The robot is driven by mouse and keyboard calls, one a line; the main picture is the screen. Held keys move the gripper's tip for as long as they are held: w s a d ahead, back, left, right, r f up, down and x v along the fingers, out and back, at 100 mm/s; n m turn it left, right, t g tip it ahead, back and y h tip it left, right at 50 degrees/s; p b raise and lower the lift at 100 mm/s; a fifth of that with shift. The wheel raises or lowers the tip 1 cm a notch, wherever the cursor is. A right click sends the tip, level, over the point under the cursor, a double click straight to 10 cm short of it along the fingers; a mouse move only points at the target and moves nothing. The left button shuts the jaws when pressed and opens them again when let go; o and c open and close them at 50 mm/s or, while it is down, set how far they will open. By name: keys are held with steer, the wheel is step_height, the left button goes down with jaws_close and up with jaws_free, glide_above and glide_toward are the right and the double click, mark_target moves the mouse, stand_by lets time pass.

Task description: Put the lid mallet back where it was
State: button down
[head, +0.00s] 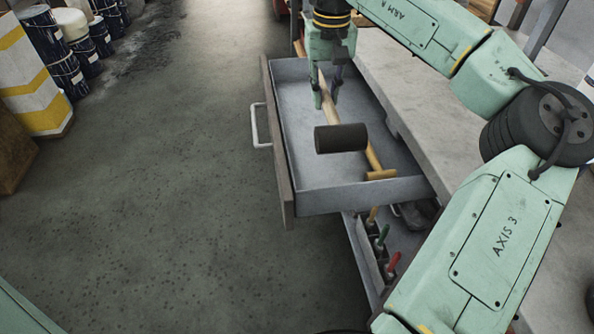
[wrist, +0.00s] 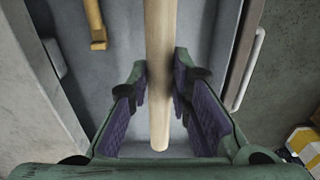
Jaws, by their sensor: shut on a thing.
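The lid mallet has a black cylindrical head (head: 341,138) and a pale wooden handle. My gripper (head: 326,92) is shut on the handle. The mallet is in or over the open grey drawer (head: 310,201), head towards the near end; I cannot tell whether it touches the drawer floor. In the wrist view, the handle (wrist: 161,38) runs between the purple finger pads and its free end shows below them. The mallet's head is out of the wrist view.
A yellowish wooden tool (head: 379,174) lies in the drawer beside the mallet; it also shows in the wrist view (wrist: 97,30). Several handled tools (head: 383,240) stand in a rack below the drawer. A concrete worktop (head: 410,90) lies right of it.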

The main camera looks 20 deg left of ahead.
steer(key=f, duration=0.3)
steer(key=a+f, duration=0.1)
steer(key=f, duration=0.3)
steer(key=s+f, duration=0.1)
steer(key=f, duration=0.2)
steer(key=shift+a+f+p, duration=0.3)
steer(key=shift+f+p, duration=0.1)
steer(key=shift+f, duration=0.1)
steer(key=c, duration=1.5)
jaws_free()
steer(key=shift+o, duration=0.2)
step_height(320, 180, up, 12)
steer(key=shift+s+b, duration=0.15)
steer(key=shift+b, duration=0.2)
steer(key=shift+d, duration=0.1)
